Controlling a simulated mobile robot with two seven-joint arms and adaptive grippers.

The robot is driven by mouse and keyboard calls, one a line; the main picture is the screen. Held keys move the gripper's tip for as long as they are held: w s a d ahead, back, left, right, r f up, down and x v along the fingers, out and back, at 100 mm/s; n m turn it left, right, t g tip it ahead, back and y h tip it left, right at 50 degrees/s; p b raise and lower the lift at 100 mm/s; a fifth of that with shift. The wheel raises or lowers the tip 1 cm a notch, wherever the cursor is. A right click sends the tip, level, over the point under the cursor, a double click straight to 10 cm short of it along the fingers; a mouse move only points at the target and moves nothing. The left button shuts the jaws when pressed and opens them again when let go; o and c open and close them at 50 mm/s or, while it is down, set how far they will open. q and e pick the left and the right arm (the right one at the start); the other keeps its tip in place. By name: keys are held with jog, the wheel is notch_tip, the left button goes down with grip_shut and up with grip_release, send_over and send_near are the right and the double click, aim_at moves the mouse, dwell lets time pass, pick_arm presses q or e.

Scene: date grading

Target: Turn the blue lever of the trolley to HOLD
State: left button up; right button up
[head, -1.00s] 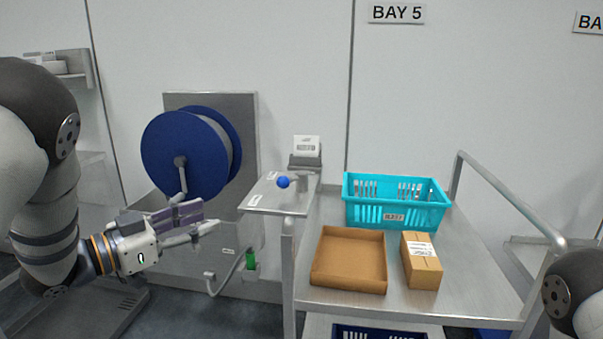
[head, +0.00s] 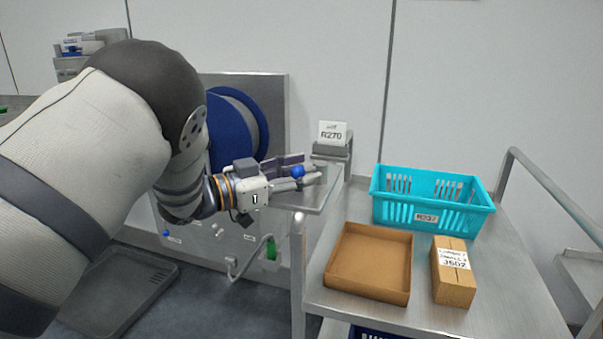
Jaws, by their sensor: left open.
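The blue knob of the lever (head: 298,171) shows over the small metal plate (head: 326,200) at the left corner of the trolley (head: 470,316). My left gripper (head: 303,169) reaches in from the left over this plate. It is open, and in the picture the blue knob shows between its two fingers. I cannot tell whether either finger touches the knob. The gripper hides most of the plate and its labels, so the HOLD mark is not readable. My right gripper is not in view.
On the trolley stand a turquoise crate (head: 432,217), an open brown box (head: 369,287) and a small closed carton (head: 453,278). A card reading R270 (head: 332,133) stands behind the plate. A blue reel (head: 233,130) is behind my left arm.

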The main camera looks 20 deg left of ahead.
pick_arm(q)
jog(key=shift+d, duration=0.1)
grip_shut()
jog(key=shift+w, duration=0.1)
